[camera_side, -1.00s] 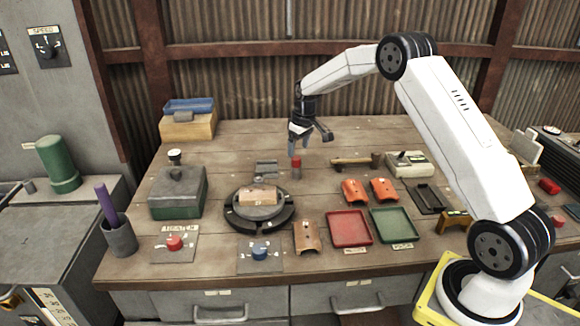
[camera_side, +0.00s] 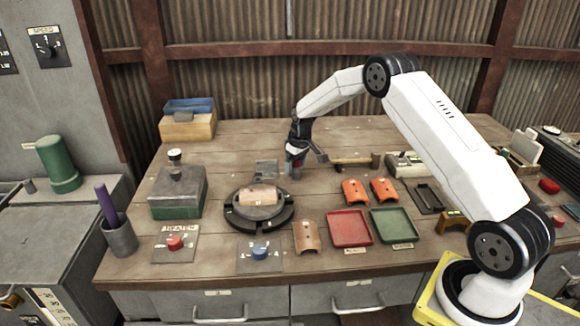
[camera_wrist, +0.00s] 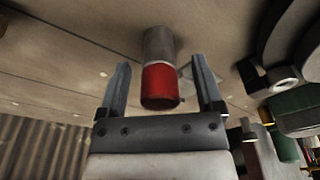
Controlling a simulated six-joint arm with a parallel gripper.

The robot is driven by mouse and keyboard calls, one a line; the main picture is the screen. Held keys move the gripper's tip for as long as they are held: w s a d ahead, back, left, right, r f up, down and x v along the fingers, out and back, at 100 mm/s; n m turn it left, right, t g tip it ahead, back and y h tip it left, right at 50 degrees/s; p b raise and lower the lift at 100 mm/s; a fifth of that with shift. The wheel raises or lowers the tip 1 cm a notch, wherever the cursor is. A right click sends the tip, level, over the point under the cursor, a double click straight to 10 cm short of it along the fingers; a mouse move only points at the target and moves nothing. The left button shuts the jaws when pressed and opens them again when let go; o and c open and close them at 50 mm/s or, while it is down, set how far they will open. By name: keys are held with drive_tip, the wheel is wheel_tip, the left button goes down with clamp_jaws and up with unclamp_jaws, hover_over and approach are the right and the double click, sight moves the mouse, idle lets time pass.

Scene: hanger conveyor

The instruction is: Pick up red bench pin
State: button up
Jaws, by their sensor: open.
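The red bench pin (camera_wrist: 161,85) has a red top and a grey lower body. In the wrist view it stands between the two fingers of my gripper (camera_wrist: 160,88), with a gap to the finger on each side. In the side view my gripper (camera_side: 295,165) is lowered over the pin, near the middle of the bench. The pin's red top (camera_side: 295,149) shows only in part there, mostly covered by the fingers. The gripper is open and holds nothing.
A round turntable (camera_side: 280,218) bearing a tan curved piece is just left and in front. A small grey block (camera_side: 266,168) stands close left of the pin. A wooden-handled tool (camera_side: 350,162) lies to the right. Orange curved pieces (camera_side: 355,191) and red (camera_side: 362,242) and green (camera_side: 408,239) trays are in front right.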

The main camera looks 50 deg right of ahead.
drive_tip(key=shift+f, duration=0.15)
idle(0.3)
clamp_jaws()
wheel_tip(320, 180, up, 10)
idle(0.8)
idle(0.5)
drive_tip(key=w+a, duration=0.3)
drive_tip(key=a, duration=0.9)
drive_tip(key=shift+w+a+r, duration=0.2)
drive_tip(key=shift+w+a, duration=0.1)
drive_tip(key=shift+a, duration=0.05)
